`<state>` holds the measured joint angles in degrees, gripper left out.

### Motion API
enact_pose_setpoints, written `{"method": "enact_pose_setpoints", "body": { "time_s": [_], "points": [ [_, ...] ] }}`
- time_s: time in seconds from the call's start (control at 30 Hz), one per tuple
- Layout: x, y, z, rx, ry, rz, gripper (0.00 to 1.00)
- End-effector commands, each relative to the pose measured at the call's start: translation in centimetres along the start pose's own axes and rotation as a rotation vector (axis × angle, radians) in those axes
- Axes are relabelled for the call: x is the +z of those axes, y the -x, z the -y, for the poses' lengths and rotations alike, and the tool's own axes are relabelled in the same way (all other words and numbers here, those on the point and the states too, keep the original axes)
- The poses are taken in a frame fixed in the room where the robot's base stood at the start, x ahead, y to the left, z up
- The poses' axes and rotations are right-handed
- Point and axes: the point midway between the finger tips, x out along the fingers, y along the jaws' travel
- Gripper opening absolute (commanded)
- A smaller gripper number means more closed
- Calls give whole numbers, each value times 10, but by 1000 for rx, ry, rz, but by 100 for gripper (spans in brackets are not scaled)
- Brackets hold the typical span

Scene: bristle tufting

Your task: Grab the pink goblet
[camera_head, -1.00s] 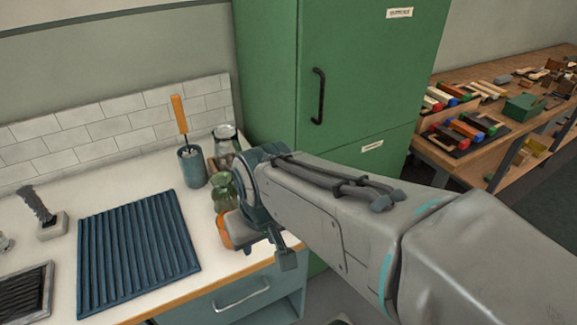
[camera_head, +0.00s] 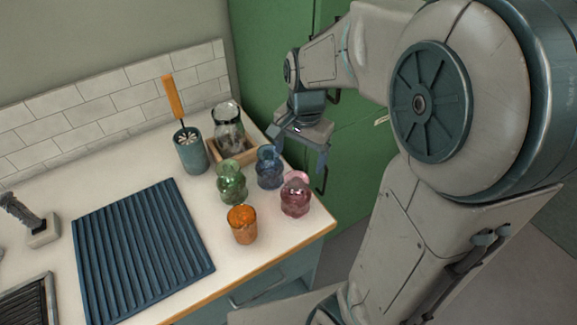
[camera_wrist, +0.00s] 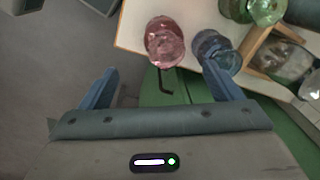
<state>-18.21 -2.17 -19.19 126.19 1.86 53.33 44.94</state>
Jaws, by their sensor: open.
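The pink goblet (camera_head: 296,196) stands upright at the right end of the white counter, near its front corner. In the wrist view the pink goblet (camera_wrist: 164,42) shows at the top, beyond the fingers and a little left of centre. My gripper (camera_head: 312,152) is beside and above the counter's right end, behind the goblet and apart from it. In the wrist view my gripper (camera_wrist: 164,84) has its two blue fingers spread wide with nothing between them.
A blue goblet (camera_head: 269,167), a green goblet (camera_head: 231,182) and an orange cup (camera_head: 242,225) stand close by. A glass jar (camera_head: 228,125) in a wooden tray and a blue holder (camera_head: 191,152) with a brush are behind. A ribbed blue mat (camera_head: 140,245) lies left. A green cabinet (camera_head: 262,75) stands behind.

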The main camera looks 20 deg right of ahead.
Motion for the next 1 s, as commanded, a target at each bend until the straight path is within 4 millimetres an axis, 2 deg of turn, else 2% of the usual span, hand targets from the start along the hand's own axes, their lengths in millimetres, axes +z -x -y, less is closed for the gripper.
{"method": "enact_pose_setpoints", "body": {
  "time_s": [0.1,0.27,0.37,0.6,0.7,0.9,1.0],
  "points": [
    [-11,-7,14,38,-123,2,86],
    [-17,-15,21,59,-206,-2,86],
    [-18,-28,21,63,-217,-2,86],
    [-17,-76,17,64,-214,-2,86],
    [-17,-90,17,63,-213,-1,86],
    [-16,-102,16,61,-212,-3,86],
    [-15,-115,14,63,-212,-1,86]
  ]
}}
